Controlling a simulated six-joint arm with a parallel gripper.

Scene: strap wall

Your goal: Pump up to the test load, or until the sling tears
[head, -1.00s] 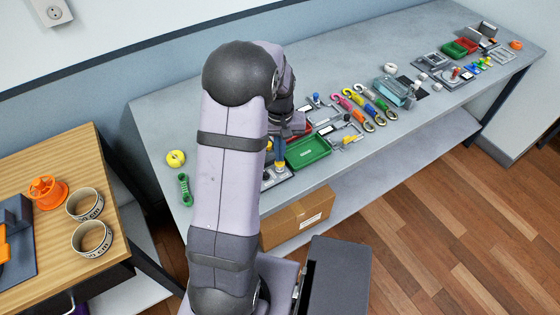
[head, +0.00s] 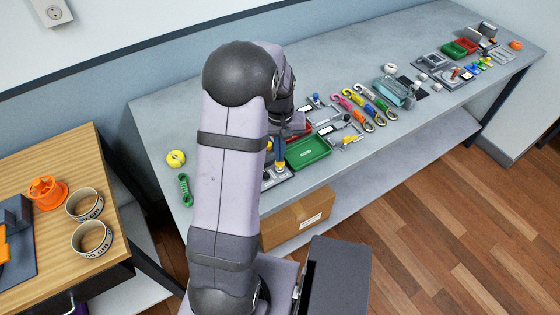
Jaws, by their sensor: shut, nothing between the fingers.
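My gripper (head: 279,162) points down at the near edge of the grey bench, partly behind my arm. It is shut and empty. Just below it is a small grey-plated fixture (head: 283,177) with dark and yellow parts, mostly hidden by my arm. It may be the pump, but I cannot make out a lever or gauge. I cannot tell whether my fingertips touch it. A sling under test cannot be made out. Several coloured straps with hooks or rings, one of them yellow (head: 361,104), lie farther along the bench.
A green tray (head: 308,152) stands right beside my gripper, with a red tray (head: 300,131) behind it. A yellow roll (head: 176,158) and green coiled cord (head: 184,190) lie at the left. A cardboard box (head: 298,219) sits on the lower shelf. The bench's back strip is clear.

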